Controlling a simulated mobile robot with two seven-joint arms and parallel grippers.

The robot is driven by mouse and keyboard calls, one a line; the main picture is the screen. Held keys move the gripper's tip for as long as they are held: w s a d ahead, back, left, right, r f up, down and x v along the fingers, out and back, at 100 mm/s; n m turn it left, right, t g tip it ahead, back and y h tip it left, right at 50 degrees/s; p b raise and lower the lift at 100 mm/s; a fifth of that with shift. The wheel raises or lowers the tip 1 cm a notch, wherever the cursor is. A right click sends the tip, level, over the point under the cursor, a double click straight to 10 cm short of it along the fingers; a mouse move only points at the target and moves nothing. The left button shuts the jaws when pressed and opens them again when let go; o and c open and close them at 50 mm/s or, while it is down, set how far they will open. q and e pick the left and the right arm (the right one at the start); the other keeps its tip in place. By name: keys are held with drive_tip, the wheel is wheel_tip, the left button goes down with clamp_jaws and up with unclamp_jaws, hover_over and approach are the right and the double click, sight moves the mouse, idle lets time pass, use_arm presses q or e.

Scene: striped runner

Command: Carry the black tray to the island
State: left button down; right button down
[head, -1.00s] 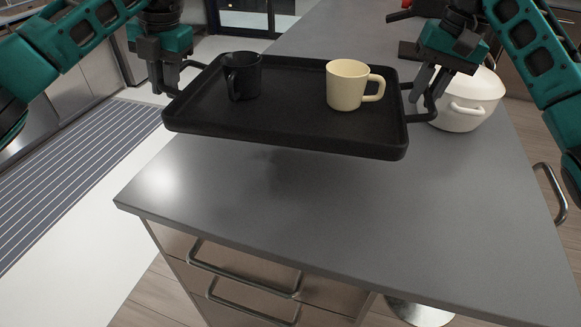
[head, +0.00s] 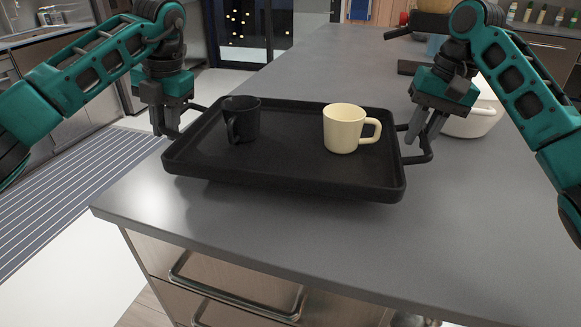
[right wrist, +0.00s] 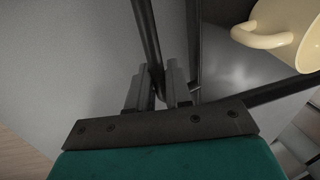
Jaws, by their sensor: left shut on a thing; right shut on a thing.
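The black tray (head: 270,170) is level, over the near end of the grey island top (head: 330,232), close to its surface; I cannot tell whether it touches. A black mug (head: 242,122) stands upright on its left part and a cream mug (head: 343,130) on its right part. My left gripper (head: 167,132) is shut on the tray's left handle. My right gripper (head: 416,137) is shut on the right handle; in the right wrist view the gripper (right wrist: 158,88) has the dark handle bar between its fingers, with the cream mug (right wrist: 290,30) at upper right.
A white pot (head: 472,118) stands on the island just behind my right gripper. The island's near edge and drawer handles (head: 235,290) are in front. The counter in front of the tray is clear. A striped runner (head: 60,200) lies on the floor at left.

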sight(407, 170)
use_arm(q)
drive_tip(key=shift+a+f, duration=0.1)
drive_tip(key=shift+f, duration=0.05)
use_arm(e)
drive_tip(key=shift+f, duration=0.15)
